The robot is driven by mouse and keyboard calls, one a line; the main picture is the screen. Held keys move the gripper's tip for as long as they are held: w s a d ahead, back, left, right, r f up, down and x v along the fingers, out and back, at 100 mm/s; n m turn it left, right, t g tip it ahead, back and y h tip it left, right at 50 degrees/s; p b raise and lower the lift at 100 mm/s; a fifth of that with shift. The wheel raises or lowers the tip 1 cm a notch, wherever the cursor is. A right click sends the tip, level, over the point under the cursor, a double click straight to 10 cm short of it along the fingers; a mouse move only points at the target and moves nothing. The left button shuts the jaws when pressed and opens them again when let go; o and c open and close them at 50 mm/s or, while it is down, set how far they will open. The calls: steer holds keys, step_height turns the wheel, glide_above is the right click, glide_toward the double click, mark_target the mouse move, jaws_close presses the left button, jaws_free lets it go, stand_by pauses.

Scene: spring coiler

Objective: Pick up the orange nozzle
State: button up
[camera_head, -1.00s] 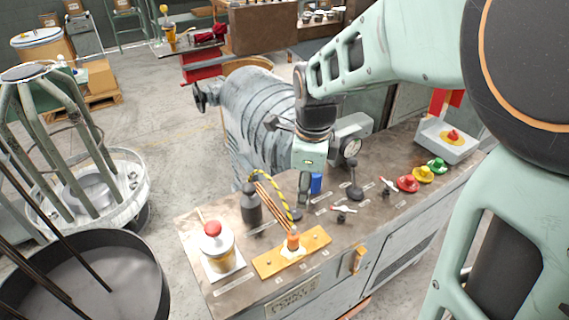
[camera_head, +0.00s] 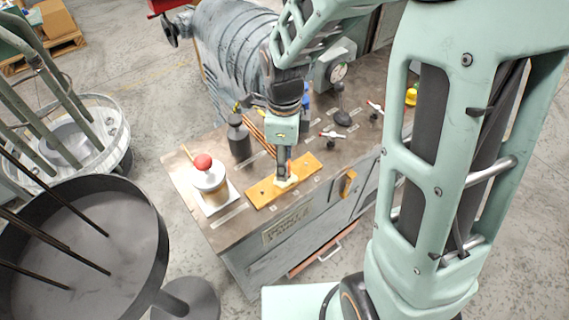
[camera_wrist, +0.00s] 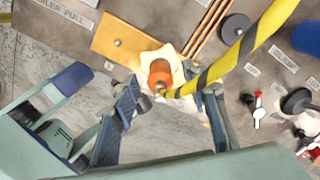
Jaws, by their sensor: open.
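The orange nozzle (camera_wrist: 160,74) stands on a pale base on the yellow-orange plate (camera_wrist: 115,38) in the wrist view. A yellow and black striped hose (camera_wrist: 240,48) runs from its tip to the upper right. My gripper (camera_wrist: 165,100) is open, with one finger on each side of the nozzle's near end; I cannot tell whether either finger touches it. In the head view my gripper (camera_head: 284,175) is over the plate (camera_head: 306,166) and hides most of the nozzle (camera_head: 290,166).
A jar with a red knob (camera_head: 204,163) stands left of the plate. A dark bottle (camera_head: 238,140) is behind it. Levers (camera_head: 342,117) and small red-and-white switches (camera_head: 332,134) lie to the right. A large dark drum (camera_head: 95,240) stands at the lower left.

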steer(key=shift+f, duration=1.45)
steer(key=shift+c, duration=0.7)
jaws_close()
